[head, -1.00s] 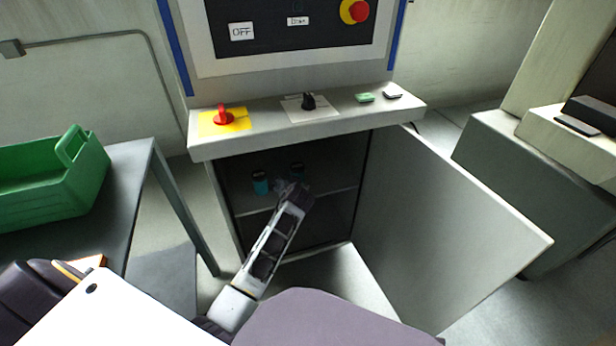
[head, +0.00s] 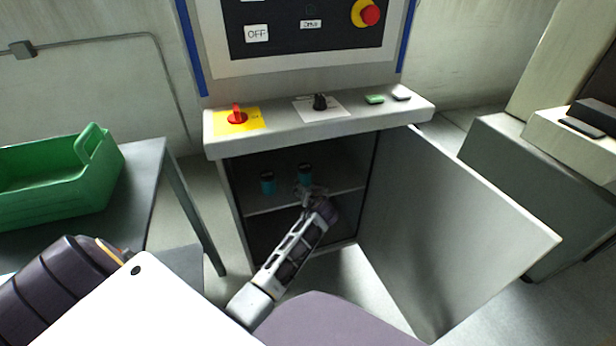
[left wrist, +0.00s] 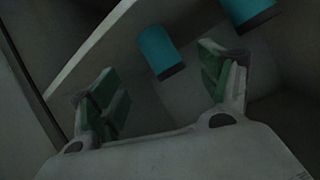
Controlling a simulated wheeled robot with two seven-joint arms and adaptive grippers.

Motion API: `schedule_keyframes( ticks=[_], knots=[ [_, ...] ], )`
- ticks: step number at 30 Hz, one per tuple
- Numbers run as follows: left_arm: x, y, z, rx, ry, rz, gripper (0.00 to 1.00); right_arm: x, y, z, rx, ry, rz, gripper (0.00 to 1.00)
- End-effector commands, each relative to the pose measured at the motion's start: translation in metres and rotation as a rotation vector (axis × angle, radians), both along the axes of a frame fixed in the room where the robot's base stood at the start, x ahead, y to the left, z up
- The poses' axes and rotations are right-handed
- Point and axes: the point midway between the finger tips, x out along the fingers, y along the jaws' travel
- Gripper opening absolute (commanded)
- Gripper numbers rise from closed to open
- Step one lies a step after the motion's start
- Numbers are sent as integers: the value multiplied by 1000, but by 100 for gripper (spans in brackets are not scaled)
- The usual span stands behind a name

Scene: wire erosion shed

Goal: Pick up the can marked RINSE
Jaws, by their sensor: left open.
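Two teal cans with dark tops stand on the shelf inside the open cabinet: a left can (head: 267,183) and a right can (head: 305,174). No marking is readable on either, so I cannot tell which is RINSE. My left gripper (head: 311,192) is open and empty, just in front of the right can and partly covering its lower part. In the left wrist view, one can (left wrist: 160,50) appears beyond the gap between the open fingers (left wrist: 160,85). Another can (left wrist: 247,10) is cut off at the top edge. My right gripper is not in view.
The cabinet door (head: 450,230) stands open on the right. A ledge (head: 320,125) with a red switch and a black knob overhangs the opening. A green crate (head: 50,185) sits on a table (head: 140,200) at left.

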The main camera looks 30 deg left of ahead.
Motion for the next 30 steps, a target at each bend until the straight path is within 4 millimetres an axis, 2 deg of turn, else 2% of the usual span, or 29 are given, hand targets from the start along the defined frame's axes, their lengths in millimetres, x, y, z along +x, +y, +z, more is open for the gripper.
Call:
schedule_keyframes(
  ticks=[18, 30],
  knots=[
    [8, -1, 12, -153, -213, 86, 78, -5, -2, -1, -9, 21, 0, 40],
    [8, -1, 12, -168, -225, 95, 78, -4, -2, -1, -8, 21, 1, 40]
  ],
)
